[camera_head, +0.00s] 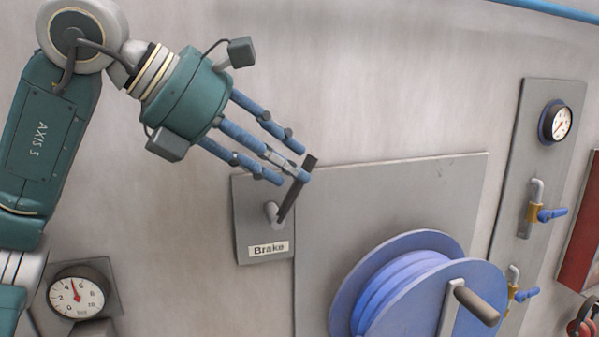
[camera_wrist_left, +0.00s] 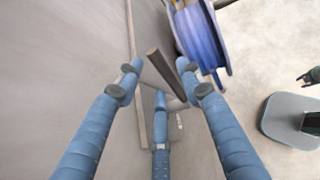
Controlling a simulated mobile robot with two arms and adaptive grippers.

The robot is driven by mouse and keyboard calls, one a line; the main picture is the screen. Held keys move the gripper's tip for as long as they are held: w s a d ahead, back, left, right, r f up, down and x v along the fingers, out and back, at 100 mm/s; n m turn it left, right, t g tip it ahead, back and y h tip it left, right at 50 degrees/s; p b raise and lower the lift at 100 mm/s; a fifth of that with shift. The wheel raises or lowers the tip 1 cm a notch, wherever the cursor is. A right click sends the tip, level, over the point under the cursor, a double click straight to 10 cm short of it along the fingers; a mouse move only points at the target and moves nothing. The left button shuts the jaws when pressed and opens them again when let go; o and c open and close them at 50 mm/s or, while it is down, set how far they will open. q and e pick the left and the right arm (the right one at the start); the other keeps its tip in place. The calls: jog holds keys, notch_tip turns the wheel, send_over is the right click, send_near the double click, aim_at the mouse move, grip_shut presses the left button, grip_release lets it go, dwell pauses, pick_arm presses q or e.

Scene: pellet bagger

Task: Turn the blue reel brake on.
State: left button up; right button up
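The brake lever (camera_head: 298,188) is a dark flat bar on a light grey pivot. It sits on a grey plate (camera_head: 248,219) labelled "Brake" and leans up to the right. The blue reel (camera_head: 405,285) is on the wall panel to its right and also shows in the left wrist view (camera_wrist_left: 200,38). My left gripper (camera_head: 285,165) has its three blue fingers spread at the lever's upper part. In the left wrist view, the lever (camera_wrist_left: 166,72) lies between the spread fingertips (camera_wrist_left: 158,78); I cannot tell whether any finger touches it.
A grey backing panel (camera_head: 390,185) holds the reel, whose crank handle (camera_head: 476,306) sticks out. A gauge (camera_head: 77,296) is at lower left. Another gauge (camera_head: 557,122) and blue-handled valves (camera_head: 546,214) are at right. The wall above the lever is bare.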

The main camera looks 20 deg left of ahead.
pick_arm(q)
jog(key=v, duration=0.8)
jog(key=shift+s, duration=0.1)
